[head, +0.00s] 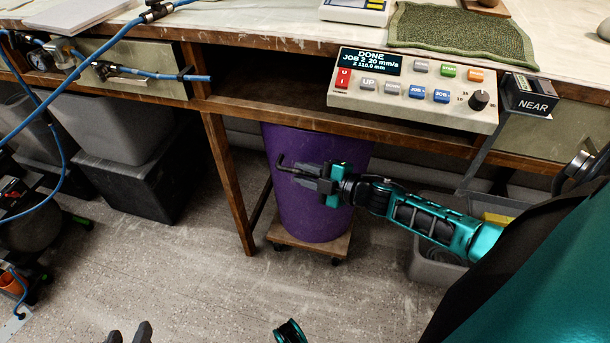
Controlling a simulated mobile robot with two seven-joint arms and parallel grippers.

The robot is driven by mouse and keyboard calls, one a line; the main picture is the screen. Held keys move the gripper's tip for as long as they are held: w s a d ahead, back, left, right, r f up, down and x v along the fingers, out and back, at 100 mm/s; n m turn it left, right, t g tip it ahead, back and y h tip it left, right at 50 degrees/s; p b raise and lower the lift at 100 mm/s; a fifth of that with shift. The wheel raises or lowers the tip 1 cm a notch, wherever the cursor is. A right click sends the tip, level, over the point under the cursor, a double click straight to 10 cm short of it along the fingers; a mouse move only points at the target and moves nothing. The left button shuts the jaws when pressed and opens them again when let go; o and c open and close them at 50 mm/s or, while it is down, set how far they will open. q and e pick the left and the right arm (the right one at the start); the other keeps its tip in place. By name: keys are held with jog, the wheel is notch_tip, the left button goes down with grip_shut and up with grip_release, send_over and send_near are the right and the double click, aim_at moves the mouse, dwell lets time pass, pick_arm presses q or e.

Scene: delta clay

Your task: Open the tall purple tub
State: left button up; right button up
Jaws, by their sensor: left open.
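The tall purple tub (312,222) stands upright on a small wooden wheeled dolly (310,243) under the workbench. Its top is hidden behind the bench's front rail, so I cannot see its lid or rim. My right gripper (290,172) reaches in from the right, in front of the tub's upper side. A thin dark hooked piece shows at its tip; I cannot tell whether it is held or whether the jaws are closed. Contact with the tub is also unclear. My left gripper (129,334) shows only as two dark fingertips, apart and empty, at the bottom edge.
The workbench (250,35) overhangs the tub, with a wooden leg (229,180) to its left. A control panel (415,90) hangs above right. Grey bins (105,125) stand left; a grey crate (428,268) stands right. Blue hoses run at left. The floor in front is clear.

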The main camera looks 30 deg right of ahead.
jog(key=shift+w, duration=0.2)
grip_shut()
dwell(0.4)
